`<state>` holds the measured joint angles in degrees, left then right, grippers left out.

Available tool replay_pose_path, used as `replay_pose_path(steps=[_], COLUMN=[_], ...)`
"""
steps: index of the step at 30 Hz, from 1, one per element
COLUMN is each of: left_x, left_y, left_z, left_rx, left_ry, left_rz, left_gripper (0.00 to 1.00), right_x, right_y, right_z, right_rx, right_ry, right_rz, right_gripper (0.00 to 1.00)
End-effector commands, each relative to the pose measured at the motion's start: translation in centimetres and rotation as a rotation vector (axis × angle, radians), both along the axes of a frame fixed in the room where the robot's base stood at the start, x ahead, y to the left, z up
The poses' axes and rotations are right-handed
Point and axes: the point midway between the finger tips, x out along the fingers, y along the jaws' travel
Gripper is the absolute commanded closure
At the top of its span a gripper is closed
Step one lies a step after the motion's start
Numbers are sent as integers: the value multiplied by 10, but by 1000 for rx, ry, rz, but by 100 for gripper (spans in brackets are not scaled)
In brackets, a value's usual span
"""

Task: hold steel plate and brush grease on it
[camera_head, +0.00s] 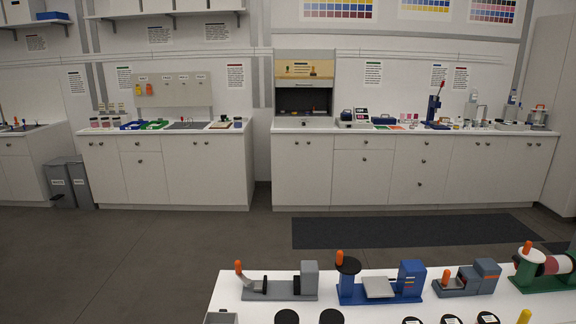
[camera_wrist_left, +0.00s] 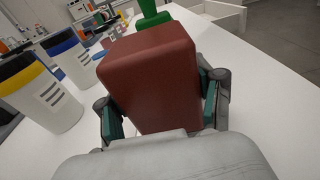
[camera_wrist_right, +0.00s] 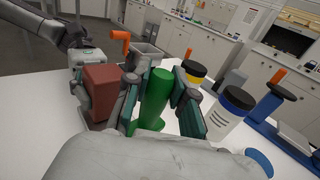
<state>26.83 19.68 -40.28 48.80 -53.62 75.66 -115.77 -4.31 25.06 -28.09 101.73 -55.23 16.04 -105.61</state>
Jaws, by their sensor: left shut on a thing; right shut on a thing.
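My left gripper (camera_wrist_left: 163,105) is shut on a reddish-brown block (camera_wrist_left: 150,70) with rounded edges, held above the white table. The block (camera_wrist_right: 101,90) also shows at the left of the right wrist view, in my left gripper. My right gripper (camera_wrist_right: 158,100) is shut on a green upright piece (camera_wrist_right: 155,98), narrow above and wider below. This green piece (camera_wrist_left: 152,14) shows beyond the block in the left wrist view. I cannot make out bristles or grease on it. No loose steel plate is plain to see. Neither gripper shows in the head view.
White jars with yellow (camera_wrist_left: 28,80) and blue (camera_wrist_left: 68,52) bands stand near the grippers. A blue stand (camera_head: 380,292) with a pale square plate (camera_head: 378,287), a grey device (camera_head: 280,287) and a green device (camera_head: 540,268) line the table. Bare tabletop (camera_wrist_left: 255,110) lies right of the block.

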Motion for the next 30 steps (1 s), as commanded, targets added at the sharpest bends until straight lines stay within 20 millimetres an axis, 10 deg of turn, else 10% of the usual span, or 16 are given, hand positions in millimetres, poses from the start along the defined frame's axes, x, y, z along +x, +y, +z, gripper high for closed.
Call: replay_pose_path(steps=[30], left_x=[-6], left_y=[1], left_z=[-10], left_rx=[18], left_ry=[14], left_rz=[-5], left_gripper=[87], right_x=[1], right_y=[0], right_z=[-28], right_rx=[1], right_ry=[1], right_rz=[0], right_gripper=[100])
